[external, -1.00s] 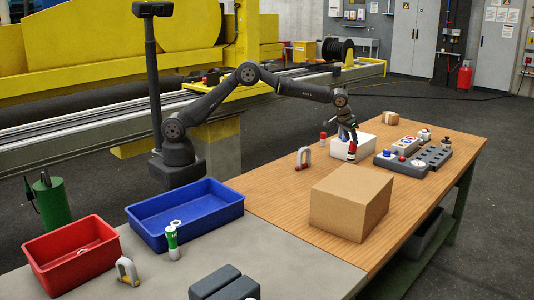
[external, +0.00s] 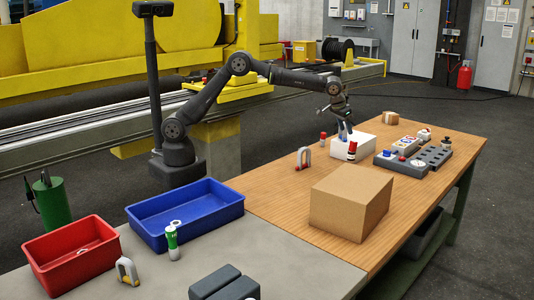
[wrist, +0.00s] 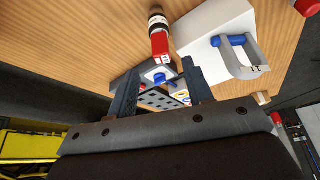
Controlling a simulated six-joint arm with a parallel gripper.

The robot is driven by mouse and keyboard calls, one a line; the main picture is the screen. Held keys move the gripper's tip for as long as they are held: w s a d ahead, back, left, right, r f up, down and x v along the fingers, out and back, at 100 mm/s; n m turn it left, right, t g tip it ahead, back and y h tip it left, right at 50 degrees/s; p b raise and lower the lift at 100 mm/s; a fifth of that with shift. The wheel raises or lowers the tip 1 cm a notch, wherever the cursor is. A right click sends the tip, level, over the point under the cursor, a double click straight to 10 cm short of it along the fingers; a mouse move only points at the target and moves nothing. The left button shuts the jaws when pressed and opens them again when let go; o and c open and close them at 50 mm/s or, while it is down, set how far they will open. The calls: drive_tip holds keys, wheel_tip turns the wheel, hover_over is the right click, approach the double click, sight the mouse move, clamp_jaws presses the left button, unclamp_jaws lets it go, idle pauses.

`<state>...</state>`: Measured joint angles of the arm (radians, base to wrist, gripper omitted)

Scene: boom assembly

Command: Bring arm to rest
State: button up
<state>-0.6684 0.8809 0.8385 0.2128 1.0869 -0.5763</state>
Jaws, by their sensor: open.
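My gripper (external: 338,118) is open and empty above the wooden table, over the area of the white block (external: 341,153). In the wrist view, its two fingers (wrist: 160,85) stand apart with nothing held between them. A grey shackle with a blue pin (wrist: 240,55) is on the white block in the wrist view.
A cardboard box (external: 350,200) stands on the table in front of the arm. Blue (external: 190,230) and red bins (external: 70,265) stand nearer. The air around the gripper looks clear.

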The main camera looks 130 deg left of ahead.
sight(351, 145)
drive_tip(key=x, duration=0.9)
drive_tip(key=shift+w+a+f, duration=0.15)
drive_tip(key=shift+a+f, duration=0.05)
drive_tip(key=shift+f, duration=0.05)
drive_tip(key=v, duration=0.3)
drive_tip(key=w+v, duration=0.1)
drive_tip(key=shift+s+a+r, duration=0.1)
drive_tip(key=shift+r, duration=0.45)
drive_tip(key=w+d+r, duration=0.2)
drive_tip(key=d+r, duration=0.4)
drive_tip(key=d, duration=0.5)
drive_tip(key=w+d+f+m+t+h, duration=0.1)
drive_tip(key=d+f+m, duration=0.15)
drive_tip(key=d, duration=0.85)
drive_tip(key=w+d+f+m+t, duration=0.1)
drive_tip(key=d+m, duration=0.2)
drive_tip(key=d, duration=0.8)
drive_tip(key=s+d+f+m, duration=0.2)
drive_tip(key=s+d, duration=0.1)
drive_tip(key=d, duration=0.6)
drive_tip(key=s+d+f+m+h, duration=0.1)
drive_tip(key=s+d+f+m, duration=0.1)
drive_tip(key=d, duration=0.8)
drive_tip(key=shift+s+d+f+t+h, duration=0.2)
drive_tip(key=shift+s+f+t+h, duration=0.15)
drive_tip(key=shift+s, duration=0.55)
